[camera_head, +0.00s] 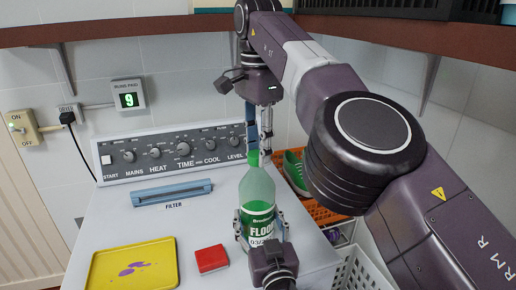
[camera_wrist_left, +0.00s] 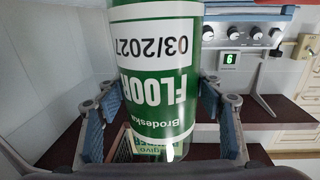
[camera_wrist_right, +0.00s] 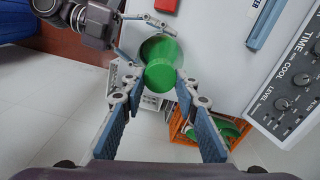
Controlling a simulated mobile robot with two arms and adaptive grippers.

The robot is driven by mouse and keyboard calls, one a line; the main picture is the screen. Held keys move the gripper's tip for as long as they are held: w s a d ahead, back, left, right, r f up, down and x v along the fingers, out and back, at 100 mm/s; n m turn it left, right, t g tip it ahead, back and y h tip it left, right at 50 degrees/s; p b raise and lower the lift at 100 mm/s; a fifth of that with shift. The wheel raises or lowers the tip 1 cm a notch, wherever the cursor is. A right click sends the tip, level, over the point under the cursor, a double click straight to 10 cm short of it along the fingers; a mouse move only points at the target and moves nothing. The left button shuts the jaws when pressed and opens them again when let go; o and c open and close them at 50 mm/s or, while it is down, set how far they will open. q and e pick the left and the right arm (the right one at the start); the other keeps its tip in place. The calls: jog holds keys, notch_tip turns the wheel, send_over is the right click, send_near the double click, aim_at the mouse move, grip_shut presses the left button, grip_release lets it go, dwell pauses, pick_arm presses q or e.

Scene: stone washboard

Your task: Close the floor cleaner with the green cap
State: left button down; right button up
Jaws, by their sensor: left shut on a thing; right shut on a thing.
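The floor cleaner (camera_head: 257,203) is a clear green bottle with a green label, standing upright on the white machine top near its right edge. My left gripper (camera_head: 262,232) is shut around its lower body from the front; in the left wrist view the label (camera_wrist_left: 160,75) shows upside down between the fingers. The green cap (camera_head: 253,158) is at the bottle's neck. My right gripper (camera_head: 259,146) comes from above, shut on the cap, which shows at its fingertips in the right wrist view (camera_wrist_right: 161,76). I cannot tell how tightly the cap sits.
A yellow tray (camera_head: 133,265) with purple stains and a red block (camera_head: 211,259) lie left of the bottle. A blue filter slot (camera_head: 172,192) and the control panel (camera_head: 172,152) are behind. An orange crate (camera_head: 322,213) and white basket (camera_head: 357,270) stand to the right.

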jog(key=shift+m, duration=0.6)
jog(key=o, duration=1.3)
jog(key=shift+c, duration=0.2)
